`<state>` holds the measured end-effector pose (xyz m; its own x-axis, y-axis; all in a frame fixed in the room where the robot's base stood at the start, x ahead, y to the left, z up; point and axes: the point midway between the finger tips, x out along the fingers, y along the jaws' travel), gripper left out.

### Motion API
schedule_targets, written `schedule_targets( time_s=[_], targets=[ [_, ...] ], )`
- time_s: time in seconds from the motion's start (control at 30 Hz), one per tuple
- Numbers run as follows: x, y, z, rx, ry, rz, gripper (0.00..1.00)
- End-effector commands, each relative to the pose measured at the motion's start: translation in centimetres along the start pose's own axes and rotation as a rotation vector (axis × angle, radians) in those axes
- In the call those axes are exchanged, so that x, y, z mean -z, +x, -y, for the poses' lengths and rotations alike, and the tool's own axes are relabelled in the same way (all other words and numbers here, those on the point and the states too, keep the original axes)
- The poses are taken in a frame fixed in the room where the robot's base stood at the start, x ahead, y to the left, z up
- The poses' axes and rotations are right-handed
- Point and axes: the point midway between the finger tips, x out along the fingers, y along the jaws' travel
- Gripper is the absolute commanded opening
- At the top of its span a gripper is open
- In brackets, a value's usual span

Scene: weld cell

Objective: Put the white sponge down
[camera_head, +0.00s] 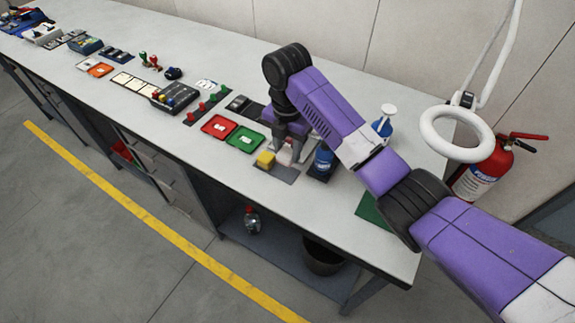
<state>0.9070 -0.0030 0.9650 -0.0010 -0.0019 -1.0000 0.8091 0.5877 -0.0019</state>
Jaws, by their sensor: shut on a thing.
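My gripper (287,147) reaches down from the purple arm over the right half of the long bench. It is shut on the white sponge (284,157), a small pale block partly hidden by the fingers. The sponge is at or just above a dark grey mat (288,176); I cannot tell whether it touches.
A red tray (219,127) and a green tray (245,139) lie to the left. A white ring lamp (428,128) hangs at right. The bench's front strip is clear.

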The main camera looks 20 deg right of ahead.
Motion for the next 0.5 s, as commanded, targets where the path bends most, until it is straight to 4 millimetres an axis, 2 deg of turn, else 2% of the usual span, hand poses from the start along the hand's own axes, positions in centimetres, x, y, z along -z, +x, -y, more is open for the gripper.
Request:
schedule_targets(
  time_s=[0.27, 0.5],
  targets=[
    [0.0, 2.5, 0.0, 0.001, 0.000, -0.002, 0.01],
    [0.0, 5.7, 0.0, 0.001, 0.001, 0.000, 0.01]
  ],
)
